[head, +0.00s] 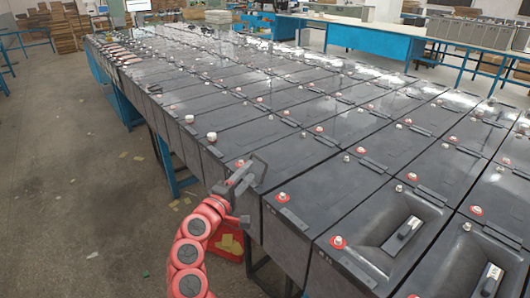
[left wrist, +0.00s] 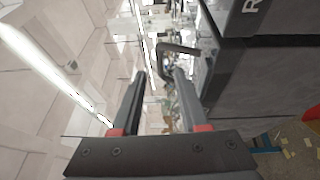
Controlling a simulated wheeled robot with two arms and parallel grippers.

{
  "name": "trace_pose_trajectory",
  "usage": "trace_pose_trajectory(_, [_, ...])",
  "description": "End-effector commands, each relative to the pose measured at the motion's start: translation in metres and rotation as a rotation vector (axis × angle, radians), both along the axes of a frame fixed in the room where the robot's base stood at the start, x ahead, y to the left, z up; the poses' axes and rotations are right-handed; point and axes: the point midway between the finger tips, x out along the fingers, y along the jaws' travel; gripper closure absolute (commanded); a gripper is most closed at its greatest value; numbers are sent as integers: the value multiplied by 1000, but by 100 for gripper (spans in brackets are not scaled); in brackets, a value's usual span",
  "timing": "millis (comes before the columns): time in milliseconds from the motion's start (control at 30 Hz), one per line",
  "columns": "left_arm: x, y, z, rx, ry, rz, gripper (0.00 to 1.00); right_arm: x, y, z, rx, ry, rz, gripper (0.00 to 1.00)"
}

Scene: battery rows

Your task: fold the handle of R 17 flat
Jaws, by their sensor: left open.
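The dark batteries (head: 302,151) stand in long rows. My left gripper (head: 246,172) is at the near left edge of the rows, beside a battery's end face. In the left wrist view its two fingers (left wrist: 159,76) are apart. A dark bent handle (left wrist: 178,48) stands out from a battery's edge beyond the fingertips, close to the right finger; I see no clear grip on it. The dark battery (left wrist: 258,75) at the right carries a white letter R; its number is cut off, so I cannot confirm that it is R 17. My right gripper is not in view.
Red and silver terminals (head: 338,242) stick up from the battery tops. Two batteries in front have handles lying in recesses (head: 403,234). A blue bench (head: 375,45) stands at the back. The floor (head: 70,190) at the left is mostly clear.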

Motion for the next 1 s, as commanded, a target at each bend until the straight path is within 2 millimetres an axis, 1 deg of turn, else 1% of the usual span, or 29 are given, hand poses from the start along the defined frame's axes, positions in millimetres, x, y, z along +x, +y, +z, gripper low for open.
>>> trace_pose_trajectory(100, [16,-10,3,2,0,-4,56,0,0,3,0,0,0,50])
trace_pose_trajectory(300, [41,-24,5,1,-2,-1,56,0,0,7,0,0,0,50])
trace_pose_trajectory(500, [63,-40,5,2,0,-4,56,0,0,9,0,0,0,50])
trace_pose_trajectory(567, [70,-42,6,3,-2,1,56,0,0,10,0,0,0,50])
trace_pose_trajectory(600, [73,-46,6,3,-2,-4,56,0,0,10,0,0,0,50])
trace_pose_trajectory(800, [87,-54,7,1,-3,-3,56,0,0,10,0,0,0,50])
trace_pose_trajectory(1000, [92,-56,7,-1,-2,2,56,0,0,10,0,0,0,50])
